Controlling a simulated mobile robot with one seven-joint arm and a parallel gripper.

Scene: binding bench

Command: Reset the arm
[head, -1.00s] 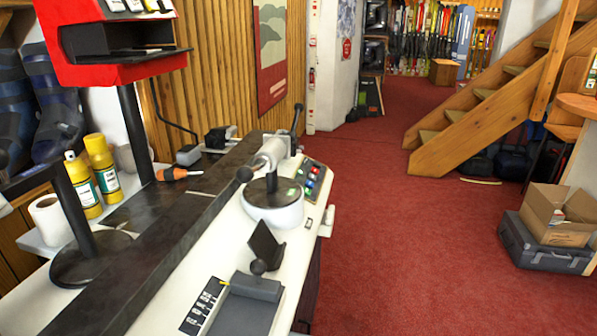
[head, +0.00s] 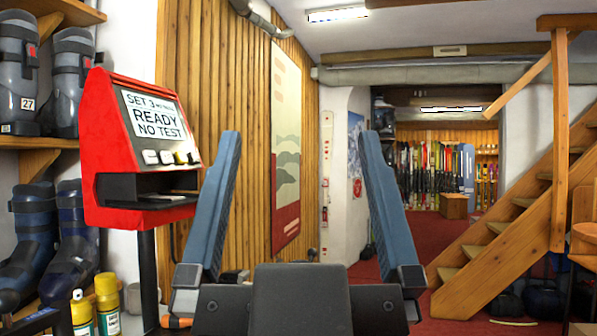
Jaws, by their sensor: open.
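My gripper (head: 300,140) stands large in the middle foreground of the head view. Its two blue-grey fingers point up and are spread wide apart. Nothing is between them; the wall poster and doorway show through the gap from behind. The dark gripper body fills the bottom centre. The workbench surface is out of view or hidden behind my gripper.
A red test machine (head: 105,150) on a dark post reads "READY NO TEST". Yellow bottles (head: 107,300) stand below it. Ski boots (head: 75,240) fill shelves at left. A wooden staircase (head: 520,230) rises at right. Red carpet (head: 420,245) leads to racked skis (head: 430,175).

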